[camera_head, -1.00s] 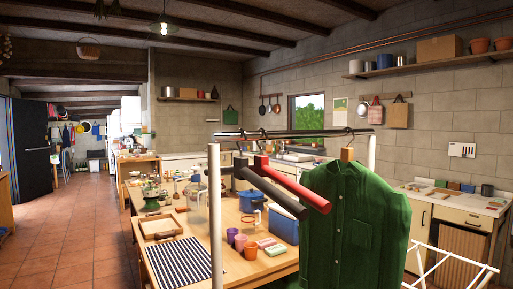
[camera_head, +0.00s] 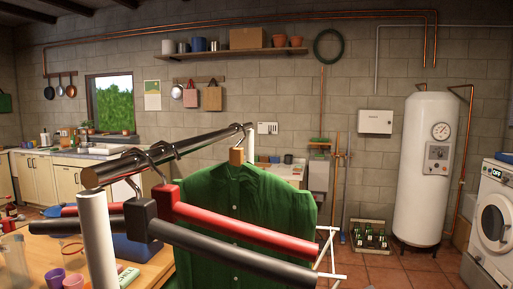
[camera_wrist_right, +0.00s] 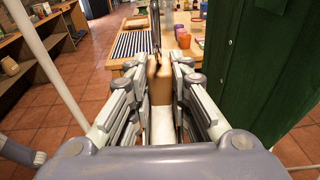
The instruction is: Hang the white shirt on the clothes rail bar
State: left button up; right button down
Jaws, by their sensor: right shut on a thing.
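The clothes rail bar (camera_head: 195,145) is a dark metal bar on white posts, running from near left to far right in the head view. A black hanger (camera_head: 215,250), a red hanger (camera_head: 235,228) and a green shirt (camera_head: 255,200) hang on it. In the right wrist view, my right gripper (camera_wrist_right: 168,72) is shut on the wooden neck of a hanger (camera_wrist_right: 159,78), its thin hook rising above. A narrow strip of white between the fingers appears to be the white shirt (camera_wrist_right: 163,127); most of it is hidden. The green shirt (camera_wrist_right: 262,70) is close by on the right. My left gripper is out of view.
A wooden table (camera_head: 40,255) with cups stands behind the rail at left. A white rack (camera_head: 328,245) stands just beyond the green shirt. A water heater (camera_head: 428,165) and a washing machine (camera_head: 492,220) are at right. Floor shows between rack and heater.

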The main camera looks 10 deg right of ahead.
pick_arm(q)
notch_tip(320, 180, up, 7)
jog(key=p, duration=0.6)
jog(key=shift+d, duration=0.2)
pick_arm(e)
jog(key=w+a+r, duration=0.1)
jog(key=w+r, duration=0.1)
jog(key=r, duration=0.8)
jog(key=w+a+r, duration=0.2)
jog(key=r, duration=0.8)
jog(key=w+a+r+g, duration=0.1)
jog(key=w+a+r, duration=0.1)
jog(key=r, duration=0.8)
jog(key=shift+r+n+y, duration=0.3)
jog(key=shift+r+n, duration=0.1)
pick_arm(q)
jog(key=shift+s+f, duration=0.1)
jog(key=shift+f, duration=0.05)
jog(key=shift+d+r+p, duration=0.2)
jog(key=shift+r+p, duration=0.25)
pick_arm(e)
jog(key=shift+r+x, duration=0.15)
jog(key=shift+x, duration=0.85)
jog(key=shift+r+x, duration=0.15)
jog(key=shift+x, duration=0.8)
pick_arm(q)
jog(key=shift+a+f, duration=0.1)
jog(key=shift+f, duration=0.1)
pick_arm(e)
jog(key=shift+a, duration=0.1)
